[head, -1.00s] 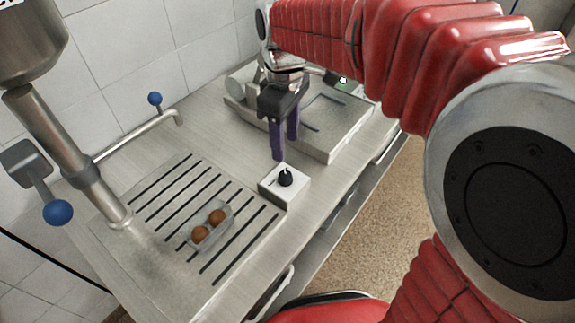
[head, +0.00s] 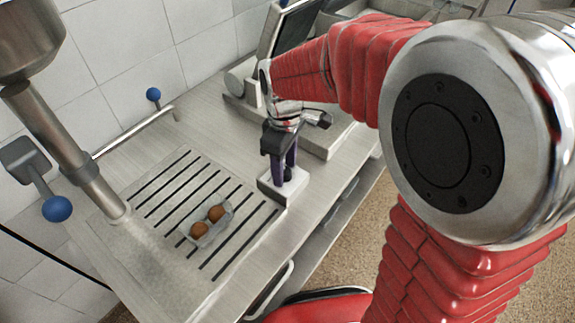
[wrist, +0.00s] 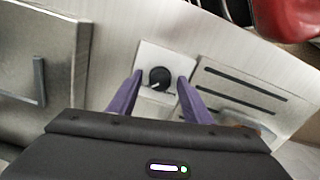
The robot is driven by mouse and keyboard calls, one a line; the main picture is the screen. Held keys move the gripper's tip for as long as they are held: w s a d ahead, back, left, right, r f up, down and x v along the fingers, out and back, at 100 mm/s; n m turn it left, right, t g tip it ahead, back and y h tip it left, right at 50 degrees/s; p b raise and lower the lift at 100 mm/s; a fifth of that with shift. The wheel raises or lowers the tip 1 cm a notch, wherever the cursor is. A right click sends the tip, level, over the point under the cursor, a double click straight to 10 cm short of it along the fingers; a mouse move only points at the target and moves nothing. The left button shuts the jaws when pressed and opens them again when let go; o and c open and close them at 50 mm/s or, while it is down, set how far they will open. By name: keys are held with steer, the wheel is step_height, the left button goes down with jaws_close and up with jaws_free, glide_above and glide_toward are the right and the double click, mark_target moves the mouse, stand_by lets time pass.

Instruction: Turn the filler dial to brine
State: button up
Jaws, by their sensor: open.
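The filler dial is a black knob (wrist: 159,78) with a light pointer mark, on top of a small white box (wrist: 150,50). In the head view the white box (head: 298,190) stands at the counter's front edge, and the knob is partly hidden behind a finger. My gripper (head: 282,178) points down over the box, its purple fingers on either side of the knob. In the wrist view my gripper (wrist: 158,80) is open, one fingertip left and one right of the knob, with gaps to it. I cannot read any label by the dial.
A slotted drain plate (head: 165,215) holds a small clear tray (head: 192,232) with two brown round items. A steel filler pipe (head: 75,160) and blue-knobbed levers (head: 57,209) are at the left. A weighing machine (head: 325,140) stands behind my gripper.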

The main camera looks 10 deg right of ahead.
steer(key=shift+c, duration=0.6)
steer(key=c, duration=0.9)
steer(key=shift+d, duration=0.25)
steer(key=shift+c, duration=0.2)
steer(key=shift+a, duration=0.15)
